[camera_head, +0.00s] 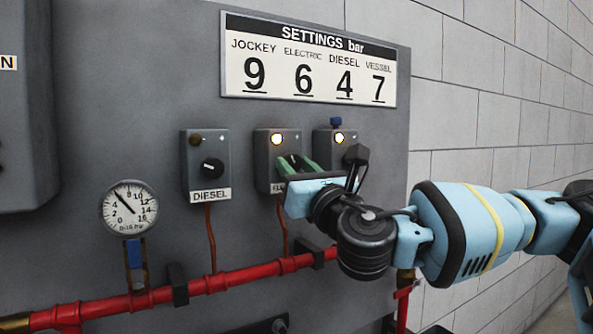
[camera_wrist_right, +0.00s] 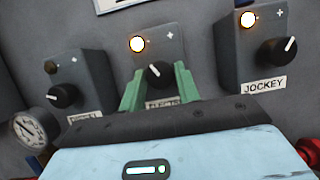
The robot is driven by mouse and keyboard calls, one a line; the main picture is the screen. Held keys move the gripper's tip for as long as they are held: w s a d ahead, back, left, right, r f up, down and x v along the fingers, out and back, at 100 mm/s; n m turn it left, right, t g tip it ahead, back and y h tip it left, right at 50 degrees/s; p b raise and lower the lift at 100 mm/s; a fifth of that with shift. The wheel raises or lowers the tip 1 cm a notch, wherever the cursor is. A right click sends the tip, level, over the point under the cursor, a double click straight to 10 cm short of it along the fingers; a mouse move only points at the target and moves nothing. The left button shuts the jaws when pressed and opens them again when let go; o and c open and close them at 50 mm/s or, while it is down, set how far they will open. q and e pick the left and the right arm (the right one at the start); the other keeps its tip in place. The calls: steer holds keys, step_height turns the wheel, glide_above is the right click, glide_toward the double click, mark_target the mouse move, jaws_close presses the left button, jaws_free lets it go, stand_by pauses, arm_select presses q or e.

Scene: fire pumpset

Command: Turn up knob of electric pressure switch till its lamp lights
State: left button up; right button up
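The electric pressure switch (camera_head: 263,148) is the middle of three grey boxes on the panel; its lamp (camera_head: 277,139) is lit. Its lit lamp also shows in the right wrist view (camera_wrist_right: 137,44). Its black knob (camera_wrist_right: 156,75) sits between the green fingers of my right gripper (camera_wrist_right: 163,72), which appear shut on its sides. The knob's white mark points up and slightly left. In the head view my right gripper (camera_head: 297,163) covers most of this knob and part of the label. My left gripper is not in view.
The diesel switch (camera_head: 206,160) at left has a dark lamp. The jockey switch (camera_wrist_right: 252,50) has a lit lamp; my gripper partly hides it in the head view. A settings sign (camera_head: 308,62) reads electric 6. A gauge (camera_head: 130,208) and red pipe (camera_head: 240,277) lie below left.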

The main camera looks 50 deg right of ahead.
steer(key=o, duration=0.3)
steer(key=shift+o, duration=0.2)
steer(key=shift+s+a+f, duration=0.15)
steer(key=shift+s+f, duration=0.05)
steer(key=shift+s, duration=0.25)
steer(key=b+v, duration=0.6)
steer(key=b, duration=0.6)
steer(key=shift+s+a+f, duration=0.15)
steer(key=shift+s+f, duration=0.05)
steer(key=shift+s, duration=0.15)
